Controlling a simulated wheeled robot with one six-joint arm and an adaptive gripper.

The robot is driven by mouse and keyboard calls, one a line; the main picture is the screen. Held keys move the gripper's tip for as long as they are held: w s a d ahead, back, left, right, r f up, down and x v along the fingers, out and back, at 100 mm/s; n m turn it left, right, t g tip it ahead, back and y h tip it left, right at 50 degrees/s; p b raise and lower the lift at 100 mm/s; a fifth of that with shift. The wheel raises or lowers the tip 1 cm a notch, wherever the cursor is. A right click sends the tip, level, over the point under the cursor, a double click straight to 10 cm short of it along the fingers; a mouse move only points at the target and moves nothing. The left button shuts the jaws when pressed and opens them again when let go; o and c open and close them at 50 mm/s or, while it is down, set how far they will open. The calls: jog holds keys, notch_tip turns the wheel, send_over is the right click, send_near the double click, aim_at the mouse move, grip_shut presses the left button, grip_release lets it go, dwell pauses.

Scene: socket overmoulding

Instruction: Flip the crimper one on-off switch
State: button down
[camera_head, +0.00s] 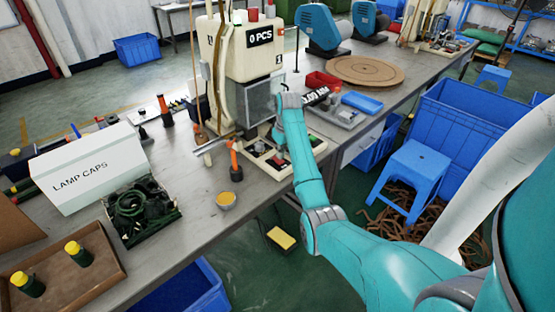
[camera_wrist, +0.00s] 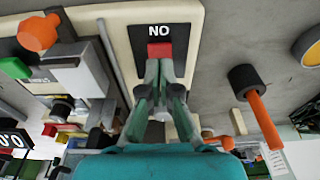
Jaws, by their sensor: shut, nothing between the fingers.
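Crimper one (camera_head: 232,60) is the cream machine marked "1" on the bench, with a "0 PCS" display. In the wrist view its dark switch plate (camera_wrist: 183,17) carries a label that reads "NO", upside-down "ON". The red on-off switch (camera_wrist: 160,49) sits just below that label. My gripper (camera_wrist: 160,64) is shut and empty, with its fingertips at the lower edge of the red switch. They look touching or very close; I cannot tell which. In the head view my arm reaches the crimper's base and hides the fingers and the switch.
An orange-handled tool (camera_head: 234,160) stands by the base; it also shows in the wrist view (camera_wrist: 262,115). A round wooden board (camera_head: 365,70) lies behind right.

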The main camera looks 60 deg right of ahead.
aim_at(281, 161)
jog(key=shift+r, duration=2.7)
